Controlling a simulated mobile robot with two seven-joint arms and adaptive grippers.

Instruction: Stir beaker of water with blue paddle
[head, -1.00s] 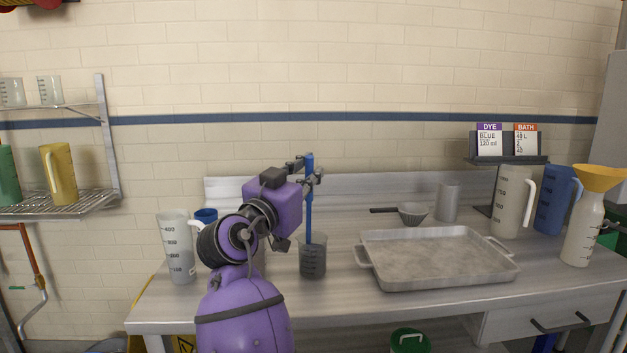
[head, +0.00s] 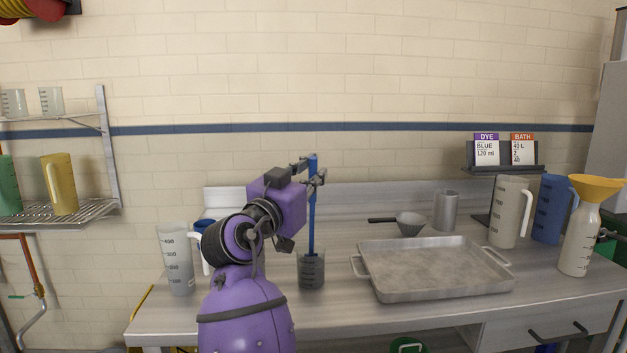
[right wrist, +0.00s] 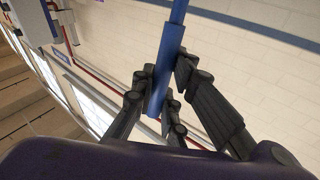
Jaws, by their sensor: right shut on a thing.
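The blue paddle (head: 312,215) stands nearly upright, its lower end inside the small beaker (head: 311,275) on the bench. The beaker looks dark grey and has markings; its liquid is hard to make out. My right gripper (head: 314,176) is shut on the upper part of the paddle, above the beaker. In the right wrist view, the fingers (right wrist: 161,88) close around the blue shaft (right wrist: 168,60) from both sides. The paddle's lower tip is hidden in the beaker. My left gripper is not in view.
A metal tray (head: 362,282) lies right of the beaker, with a grey scoop (head: 410,224) and a metal cup (head: 446,211) behind it. A clear jug (head: 176,262) and a partly hidden blue container (head: 205,229) stand left. Jugs and a funnel-topped bottle (head: 577,245) stand far right.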

